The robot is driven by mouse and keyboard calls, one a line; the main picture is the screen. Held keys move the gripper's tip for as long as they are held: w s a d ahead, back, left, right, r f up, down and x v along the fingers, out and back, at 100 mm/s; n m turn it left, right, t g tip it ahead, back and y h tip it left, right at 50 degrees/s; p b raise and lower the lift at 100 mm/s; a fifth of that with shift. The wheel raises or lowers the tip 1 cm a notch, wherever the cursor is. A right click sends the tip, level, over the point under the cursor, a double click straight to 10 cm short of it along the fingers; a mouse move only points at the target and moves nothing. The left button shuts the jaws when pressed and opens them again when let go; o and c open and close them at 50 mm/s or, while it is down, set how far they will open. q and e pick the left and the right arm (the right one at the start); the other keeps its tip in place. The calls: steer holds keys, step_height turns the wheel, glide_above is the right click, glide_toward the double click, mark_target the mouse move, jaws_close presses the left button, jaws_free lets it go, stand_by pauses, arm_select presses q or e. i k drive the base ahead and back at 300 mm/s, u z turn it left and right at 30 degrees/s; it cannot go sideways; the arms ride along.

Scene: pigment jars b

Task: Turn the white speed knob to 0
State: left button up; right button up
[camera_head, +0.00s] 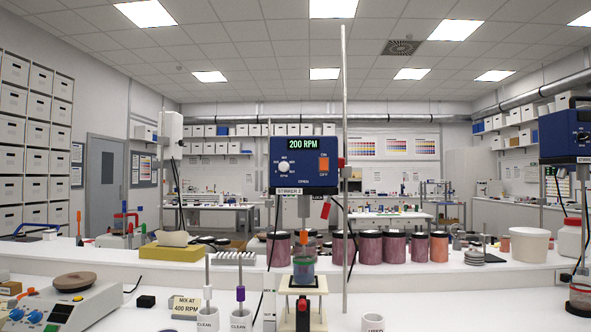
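The white speed knob (284,167) is on the left of the front panel of a dark blue stirrer head (304,184), near the middle of the head view. The display (303,143) above it reads 200 RPM. An orange switch (324,164) is right of the knob. A label (289,191) below the head reads STIRRER 2. The head is mounted by a tall metal rod (344,80). Below it, a small vessel with greenish and reddish contents (303,270) stands on a raised stand (303,284). Neither of my grippers is in view.
A card (186,304) reads MIX AT 400 RPM. Cups marked CLEAN (207,320) hold upright tools. Several dark-lidded pigment jars (370,247) stand behind the stand. A second blue stirrer (566,135) is at the right edge, and a hotplate device (68,306) is front left.

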mark_target(283, 166)
steer(key=z, duration=0.45)
steer(key=k, duration=1.1)
steer(key=u, duration=0.7)
steer(key=i, duration=1.15)
steer(key=z, duration=0.6)
steer(key=i, duration=0.7)
steer(key=z, duration=0.7)
